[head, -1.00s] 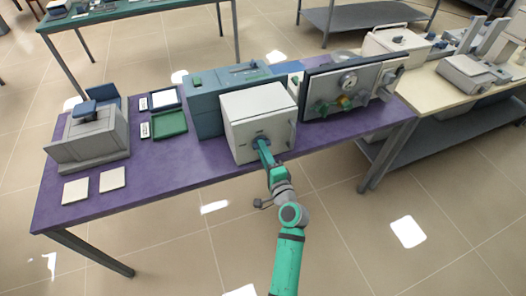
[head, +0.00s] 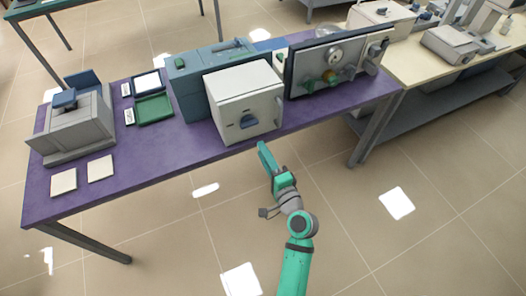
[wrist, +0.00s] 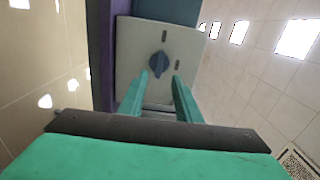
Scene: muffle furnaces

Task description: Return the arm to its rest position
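My teal arm reaches up from the lower part of the head view. My gripper (head: 262,148) hangs in front of the table's front edge, apart from the white furnace (head: 238,82). In the wrist view my gripper (wrist: 158,76) has its two teal fingers spread, with nothing between them. Beyond the fingertips is the furnace's pale front face (wrist: 137,40) with a dark blue knob (wrist: 160,63). The furnace front looks shut, and the knob also shows in the head view (head: 249,121).
The purple table (head: 150,165) also holds a blue-grey box furnace (head: 188,95), a grey unit (head: 75,128), a green tray (head: 154,108), two pale tiles and a panel with gauge and valves (head: 335,65). A cream table stands right. The floor in front is clear.

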